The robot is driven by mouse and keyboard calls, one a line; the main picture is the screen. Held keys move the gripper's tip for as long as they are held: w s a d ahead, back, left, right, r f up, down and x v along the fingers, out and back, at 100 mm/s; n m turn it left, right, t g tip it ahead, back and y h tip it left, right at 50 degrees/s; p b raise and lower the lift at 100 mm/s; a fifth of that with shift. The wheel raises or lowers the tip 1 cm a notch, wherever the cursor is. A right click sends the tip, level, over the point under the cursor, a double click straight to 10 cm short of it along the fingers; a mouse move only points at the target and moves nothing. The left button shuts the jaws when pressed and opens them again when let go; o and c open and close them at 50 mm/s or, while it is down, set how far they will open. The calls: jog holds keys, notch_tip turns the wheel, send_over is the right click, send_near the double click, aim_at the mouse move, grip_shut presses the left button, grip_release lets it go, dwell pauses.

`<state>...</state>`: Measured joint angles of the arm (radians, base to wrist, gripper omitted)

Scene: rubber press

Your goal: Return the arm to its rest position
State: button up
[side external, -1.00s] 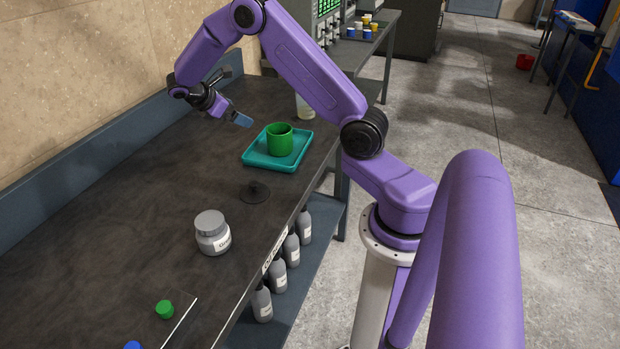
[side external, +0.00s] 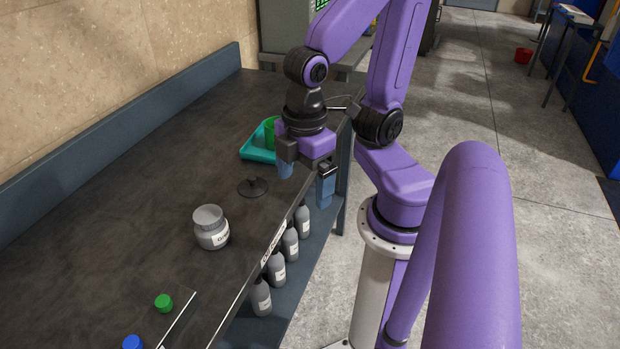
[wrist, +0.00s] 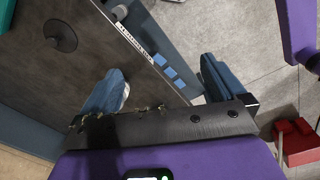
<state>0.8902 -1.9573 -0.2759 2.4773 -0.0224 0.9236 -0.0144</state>
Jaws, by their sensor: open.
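My gripper (side external: 306,179) is open and empty, pointing down above the bench's right edge. Its two blue fingertips are wide apart in the wrist view (wrist: 160,92), with the bench edge and floor between them. My upper arm is folded up above the gripper in the side view.
A grey labelled jar (side external: 210,228) and a dark round disc (side external: 253,187) sit on the dark bench (side external: 120,200). Green (side external: 163,303) and blue (side external: 132,342) caps lie at the front. Grey bottles (side external: 277,268) stand on the lower shelf.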

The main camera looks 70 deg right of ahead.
jog(key=shift+s, duration=0.6)
